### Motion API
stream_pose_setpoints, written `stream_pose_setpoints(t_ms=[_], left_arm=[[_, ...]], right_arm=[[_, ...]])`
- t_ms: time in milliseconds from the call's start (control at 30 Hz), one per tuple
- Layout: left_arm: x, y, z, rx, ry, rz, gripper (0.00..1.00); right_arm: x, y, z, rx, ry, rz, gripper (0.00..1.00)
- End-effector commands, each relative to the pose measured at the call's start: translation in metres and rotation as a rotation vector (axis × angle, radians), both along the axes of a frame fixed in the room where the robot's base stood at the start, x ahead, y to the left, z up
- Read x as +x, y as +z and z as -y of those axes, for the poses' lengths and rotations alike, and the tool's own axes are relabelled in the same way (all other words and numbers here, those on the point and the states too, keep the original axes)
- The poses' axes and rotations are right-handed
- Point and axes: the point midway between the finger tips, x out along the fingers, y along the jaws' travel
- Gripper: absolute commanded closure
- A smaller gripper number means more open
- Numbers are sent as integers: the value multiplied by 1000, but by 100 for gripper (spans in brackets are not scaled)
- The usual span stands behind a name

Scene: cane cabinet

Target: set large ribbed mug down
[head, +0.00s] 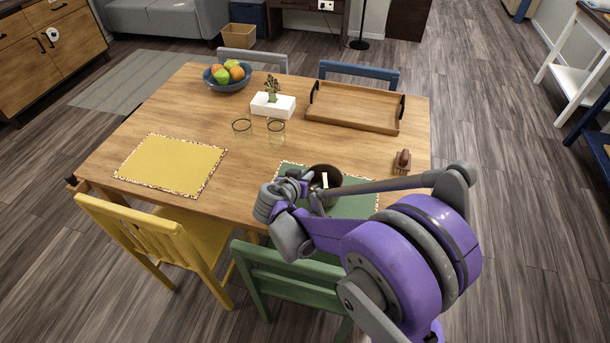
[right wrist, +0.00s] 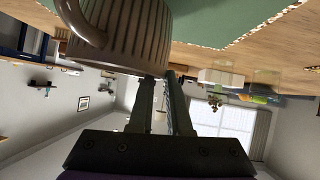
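The large ribbed mug (right wrist: 130,38) is brown with vertical ribs and a handle at its left in the right wrist view, which is upside down. In the head view the mug (head: 326,176) is at the green placemat (head: 352,206), partly hidden by my right gripper (head: 312,192). In the right wrist view my right gripper's fingers (right wrist: 163,90) are close together at the mug's rim, one on each side of its wall. They appear shut on it. Whether the base touches the mat is hidden. My left gripper is not in view.
The wooden table (head: 200,113) also holds two glasses (head: 276,131), a white planter (head: 273,106), a fruit bowl (head: 227,78), a tray (head: 352,106), a small brown item (head: 402,161) and a yellow placemat (head: 171,164). A green chair (head: 290,280) stands at the near edge.

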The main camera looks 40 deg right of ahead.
Motion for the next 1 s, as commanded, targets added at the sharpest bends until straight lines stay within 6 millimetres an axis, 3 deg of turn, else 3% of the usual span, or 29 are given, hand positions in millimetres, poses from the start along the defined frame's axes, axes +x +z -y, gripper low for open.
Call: stream_pose_setpoints(t_ms=[33,133,167,567,1000], left_arm=[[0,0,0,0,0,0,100],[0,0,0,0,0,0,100],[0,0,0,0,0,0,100],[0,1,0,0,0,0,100],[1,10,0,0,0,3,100]], right_arm=[[0,0,0,0,0,0,74],[0,0,0,0,0,0,56],[0,0,0,0,0,0,54],[-4,5,-7,0,3,-1,54],[-43,51,-70,1,4,0,54]])
